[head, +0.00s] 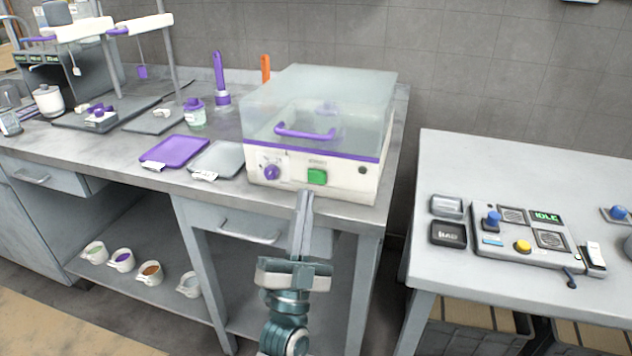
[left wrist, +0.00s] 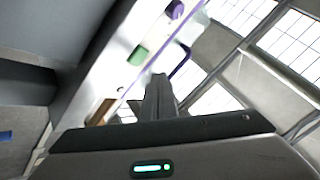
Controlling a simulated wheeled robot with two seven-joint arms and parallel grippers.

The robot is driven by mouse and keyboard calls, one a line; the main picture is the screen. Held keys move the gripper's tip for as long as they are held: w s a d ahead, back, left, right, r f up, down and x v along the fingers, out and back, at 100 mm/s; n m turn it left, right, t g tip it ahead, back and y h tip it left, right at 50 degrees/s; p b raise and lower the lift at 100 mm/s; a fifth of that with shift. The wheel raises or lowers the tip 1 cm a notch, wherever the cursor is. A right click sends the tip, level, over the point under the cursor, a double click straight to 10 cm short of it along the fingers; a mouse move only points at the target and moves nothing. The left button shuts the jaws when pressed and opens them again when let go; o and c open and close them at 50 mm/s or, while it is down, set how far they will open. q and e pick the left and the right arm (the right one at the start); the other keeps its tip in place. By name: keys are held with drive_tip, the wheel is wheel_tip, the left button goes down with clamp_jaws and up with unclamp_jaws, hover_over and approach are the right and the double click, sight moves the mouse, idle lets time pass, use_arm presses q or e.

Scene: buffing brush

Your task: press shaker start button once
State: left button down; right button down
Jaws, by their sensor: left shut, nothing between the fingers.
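The shaker (head: 310,165) is a cream box with a clear lid and a purple handle, standing on the grey bench. Its green start button (head: 317,177) is on the front panel, right of a purple knob (head: 271,172). My left gripper (head: 305,196) is shut and empty, its fingertips just below and in front of the green button. In the left wrist view the closed fingers (left wrist: 159,85) point toward the panel, with the green button (left wrist: 138,55) a little up and left of the tips. A small gap seems to show there. My right gripper is out of view.
A purple tray (head: 174,151) and a grey tray (head: 217,158) lie left of the shaker. A control panel (head: 510,232) with several buttons sits on the right table (head: 480,165). Several cups stand on the lower shelf (head: 190,305). A gap separates the tables.

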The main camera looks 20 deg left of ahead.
sight(317, 176)
use_arm(q)
drive_tip(key=shift+w, duration=1.55)
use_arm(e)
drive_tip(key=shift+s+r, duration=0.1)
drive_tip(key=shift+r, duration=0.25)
use_arm(q)
drive_tip(key=shift+w, duration=0.3)
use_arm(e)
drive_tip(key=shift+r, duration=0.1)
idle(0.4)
